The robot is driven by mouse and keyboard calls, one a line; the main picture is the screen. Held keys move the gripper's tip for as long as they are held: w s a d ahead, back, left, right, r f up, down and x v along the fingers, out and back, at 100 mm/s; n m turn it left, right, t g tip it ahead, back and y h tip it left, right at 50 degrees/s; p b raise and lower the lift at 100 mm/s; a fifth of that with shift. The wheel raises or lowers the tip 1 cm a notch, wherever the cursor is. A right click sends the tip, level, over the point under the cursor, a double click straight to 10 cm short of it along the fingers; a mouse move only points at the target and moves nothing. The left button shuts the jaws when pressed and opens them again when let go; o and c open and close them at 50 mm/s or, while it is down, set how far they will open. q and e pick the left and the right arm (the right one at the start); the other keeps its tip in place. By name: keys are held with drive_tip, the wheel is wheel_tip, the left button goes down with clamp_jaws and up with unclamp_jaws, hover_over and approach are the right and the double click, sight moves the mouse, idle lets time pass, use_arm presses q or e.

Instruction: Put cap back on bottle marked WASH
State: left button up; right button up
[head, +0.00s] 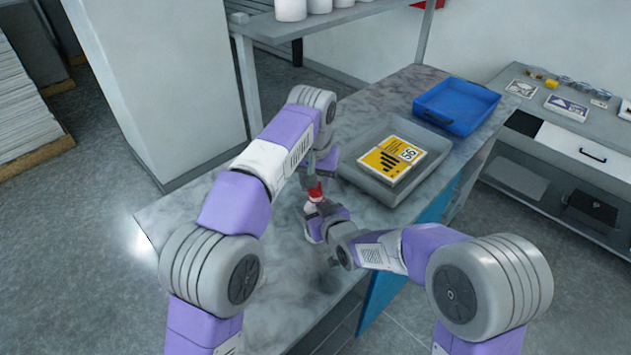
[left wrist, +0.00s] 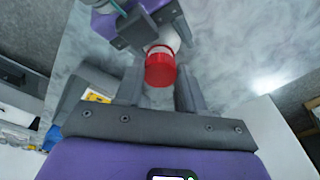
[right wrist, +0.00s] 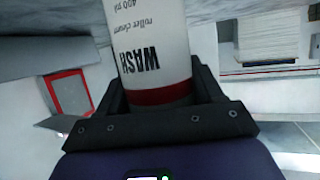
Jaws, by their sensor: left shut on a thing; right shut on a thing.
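The red cap (left wrist: 160,70) is between the fingers of my left gripper (left wrist: 158,92), which is shut on it. In the head view the red cap (head: 315,190) shows just above a small white part of the bottle (head: 310,207). The white bottle marked WASH (right wrist: 152,45) is held by my right gripper (right wrist: 165,92), which is shut on it. A red band on the bottle lies between the right fingers. In the left wrist view the cap is in line with the white bottle (left wrist: 168,38). I cannot tell whether the cap is seated.
A grey tray (head: 372,183) with a yellow-labelled pack (head: 392,158) stands right of the grippers on the grey table (head: 285,262). A blue tray (head: 455,103) is behind it. A shelf (head: 325,20) with white rolls is at the back. The table's front left is clear.

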use_arm(q)
drive_tip(key=shift+f, duration=0.6)
drive_tip(key=o, duration=0.9)
use_arm(e)
clamp_jaws()
use_arm(q)
drive_tip(key=shift+o, duration=0.5)
drive_tip(key=shift+d, duration=0.1)
use_arm(e)
drive_tip(key=shift+a, duration=0.1)
use_arm(q)
drive_tip(key=shift+s+d+f, duration=0.1)
drive_tip(key=shift+s, duration=0.05)
use_arm(e)
drive_tip(key=shift+r, duration=0.1)
use_arm(q)
wheel_tip(320, 180, up, 4)
drive_tip(key=shift+f, duration=0.1)
drive_tip(key=shift+r, duration=0.45)
drive_tip(key=o, duration=0.6)
drive_tip(key=shift+a, duration=0.2)
drive_tip(key=shift+c, duration=0.2)
